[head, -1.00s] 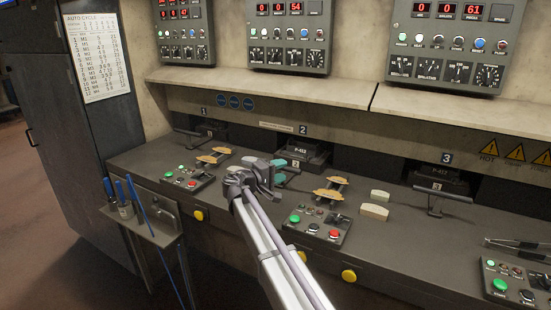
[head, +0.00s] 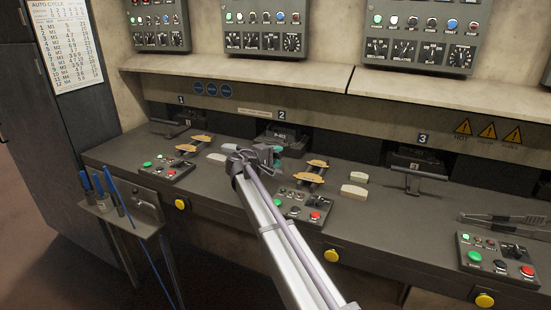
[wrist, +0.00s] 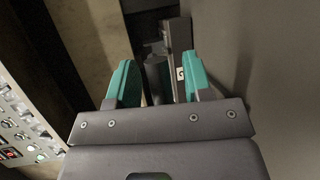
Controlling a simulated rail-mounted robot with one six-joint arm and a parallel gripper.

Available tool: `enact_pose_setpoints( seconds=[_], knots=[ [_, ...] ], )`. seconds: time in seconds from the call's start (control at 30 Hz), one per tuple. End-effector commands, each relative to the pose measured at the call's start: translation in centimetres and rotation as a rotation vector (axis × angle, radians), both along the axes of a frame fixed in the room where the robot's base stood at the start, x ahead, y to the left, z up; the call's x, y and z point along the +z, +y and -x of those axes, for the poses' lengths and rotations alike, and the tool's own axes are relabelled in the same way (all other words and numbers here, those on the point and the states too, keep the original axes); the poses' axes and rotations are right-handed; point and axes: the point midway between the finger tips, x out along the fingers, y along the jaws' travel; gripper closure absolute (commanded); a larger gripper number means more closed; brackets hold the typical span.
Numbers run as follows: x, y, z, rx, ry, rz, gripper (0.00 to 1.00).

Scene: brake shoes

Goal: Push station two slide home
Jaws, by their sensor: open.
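Station two's slide (head: 284,138) is a dark block with a small label, in the recess under the number 2 plate in the head view. Its front is partly hidden behind my gripper (head: 272,157). My gripper is open, its teal fingertips pointing toward the recess. In the wrist view, my gripper (wrist: 158,85) has its fingers spread, with a grey bar carrying a small light label (wrist: 180,74) and a grey rounded part (wrist: 157,70) beyond and between them. I cannot tell whether the fingers touch the slide.
Station three's slide (head: 417,165) is at the right and station one's recess at the left. Brake shoes (head: 308,176) and a pale pad (head: 354,191) lie on the bench. Button boxes (head: 301,205) line the front. Tongs (head: 505,222) lie far right. A shelf (head: 240,82) overhangs the recesses.

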Motion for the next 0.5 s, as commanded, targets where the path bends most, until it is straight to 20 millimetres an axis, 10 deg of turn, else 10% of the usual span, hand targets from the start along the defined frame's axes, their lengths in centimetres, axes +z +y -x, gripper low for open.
enact_pose_setpoints(
  seconds=[0.5],
  knots=[
    [0.03,0.05,0.05,0.0,0.0,0.0,0.92]
  ],
)
